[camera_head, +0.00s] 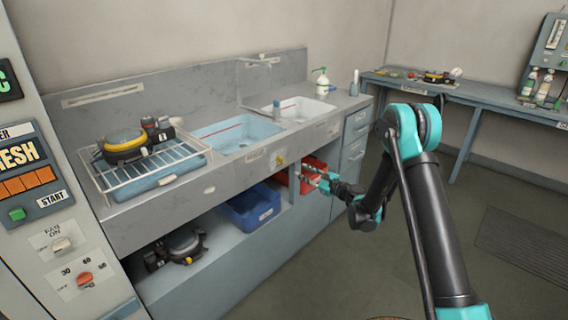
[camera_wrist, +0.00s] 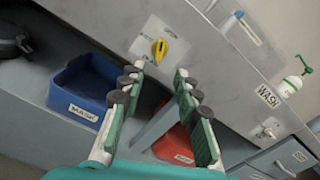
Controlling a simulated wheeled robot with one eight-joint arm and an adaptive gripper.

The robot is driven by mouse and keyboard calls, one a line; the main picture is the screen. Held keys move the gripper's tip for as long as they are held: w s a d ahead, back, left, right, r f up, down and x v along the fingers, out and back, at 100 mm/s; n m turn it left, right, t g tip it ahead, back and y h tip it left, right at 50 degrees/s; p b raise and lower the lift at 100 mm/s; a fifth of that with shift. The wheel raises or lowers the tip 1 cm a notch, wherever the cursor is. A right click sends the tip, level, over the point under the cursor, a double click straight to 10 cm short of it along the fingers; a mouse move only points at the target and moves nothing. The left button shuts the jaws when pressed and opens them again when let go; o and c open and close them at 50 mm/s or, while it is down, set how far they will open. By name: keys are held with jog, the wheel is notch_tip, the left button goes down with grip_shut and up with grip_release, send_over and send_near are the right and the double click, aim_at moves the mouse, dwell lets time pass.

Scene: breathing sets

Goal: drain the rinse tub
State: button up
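A light blue tub (camera_head: 238,134) is set in the sink counter, left of a white tub (camera_head: 304,108). A yellow valve handle (camera_wrist: 159,49) sits on the counter's front panel beside a label (camera_wrist: 150,28) too small to read. The handle also shows below the blue tub in the head view (camera_head: 280,160). My gripper (camera_wrist: 158,77) is open and empty, its fingers spread to either side, pointing at the panel just below the handle and apart from it. In the head view my gripper (camera_head: 316,179) is in front of the counter, by the red bin.
A blue bin (camera_wrist: 85,88) labelled MASK and a red bin (camera_wrist: 178,146) stand under the counter. A WASH label (camera_wrist: 268,96) and a small valve (camera_wrist: 264,132) are to the right. Drawers (camera_head: 355,142) close the counter's right end. The floor in front is clear.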

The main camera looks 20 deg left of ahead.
aim_at(283, 161)
jog(key=x, duration=1.2)
jog(key=shift+a, duration=0.15)
grip_shut()
